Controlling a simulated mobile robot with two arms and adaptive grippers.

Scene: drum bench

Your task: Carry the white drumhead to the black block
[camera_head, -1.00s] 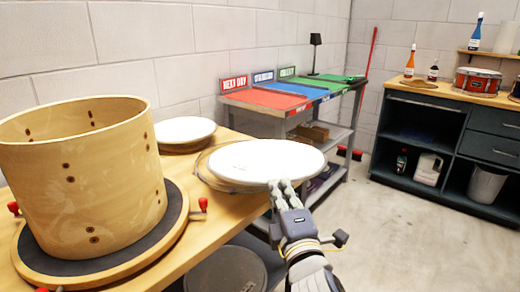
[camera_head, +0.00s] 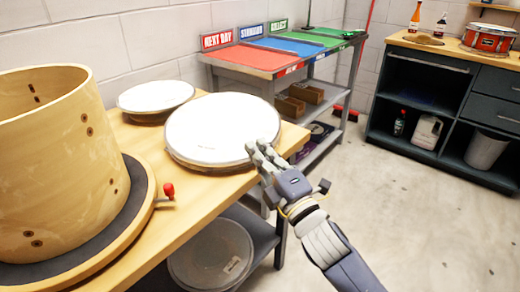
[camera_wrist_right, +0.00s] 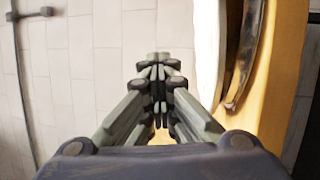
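A white round drumhead (camera_head: 215,130) with a thin rim lies at the far right end of the wooden bench. A second white round head (camera_head: 155,94) lies behind it to the left. My right gripper (camera_head: 257,149) is at the right rim of the nearer drumhead, its fingertips overlapping that edge. In the right wrist view, the fingers (camera_wrist_right: 159,68) are together with nothing visible between them. A white strip, apparently the drumhead (camera_wrist_right: 207,50), is just right of them. I cannot identify the black block. My left gripper is not in view.
A wooden drum shell (camera_head: 55,165) stands on a dark round pad at the left, with a red-knobbed clamp (camera_head: 168,190) beside it. A clear round container (camera_head: 210,252) is on the lower shelf. A table with coloured panels (camera_head: 262,60) stands behind. Floor at right is clear.

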